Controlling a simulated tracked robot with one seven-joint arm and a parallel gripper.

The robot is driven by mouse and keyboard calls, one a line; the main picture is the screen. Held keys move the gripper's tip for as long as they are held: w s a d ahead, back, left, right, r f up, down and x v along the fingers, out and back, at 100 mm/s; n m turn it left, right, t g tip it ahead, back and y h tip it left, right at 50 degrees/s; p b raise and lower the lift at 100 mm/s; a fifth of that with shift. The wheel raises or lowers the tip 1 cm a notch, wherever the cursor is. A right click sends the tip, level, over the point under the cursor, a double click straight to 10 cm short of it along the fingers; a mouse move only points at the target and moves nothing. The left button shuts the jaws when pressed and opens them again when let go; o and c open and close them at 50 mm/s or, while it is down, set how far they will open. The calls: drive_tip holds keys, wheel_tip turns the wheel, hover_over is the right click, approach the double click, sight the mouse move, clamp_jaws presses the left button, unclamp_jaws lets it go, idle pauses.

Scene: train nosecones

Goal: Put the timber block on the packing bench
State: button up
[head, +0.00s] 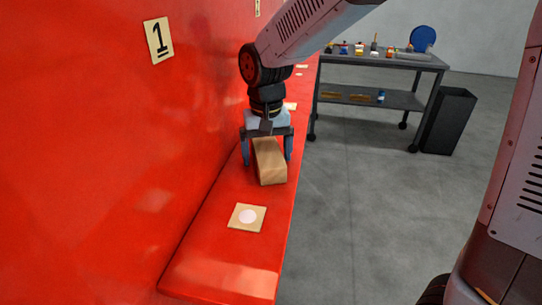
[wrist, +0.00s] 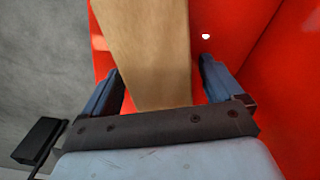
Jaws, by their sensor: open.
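The timber block (head: 269,163) is a light brown wooden block resting on the red ledge (head: 226,263) along the red wall. My gripper (head: 267,158) is above it, pointing down, with one blue finger on each side of the block. In the wrist view the block (wrist: 150,50) lies between the two fingertips (wrist: 160,85), with a gap visible on each side; the jaws are open. The packing bench is not clearly identifiable; a dark wheeled table (head: 380,60) with several small items stands at the back.
A tan card with a white disc (head: 247,217) lies on the ledge in front of the block. A dark bin (head: 449,120) stands beside the wheeled table. A sign with a 1 (head: 158,40) is on the red wall (head: 100,130). The grey floor (head: 365,220) to the right is clear.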

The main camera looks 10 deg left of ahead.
drive_tip(key=shift+c, duration=0.2)
drive_tip(key=c, duration=1.3)
drive_tip(key=shift+o, duration=0.2)
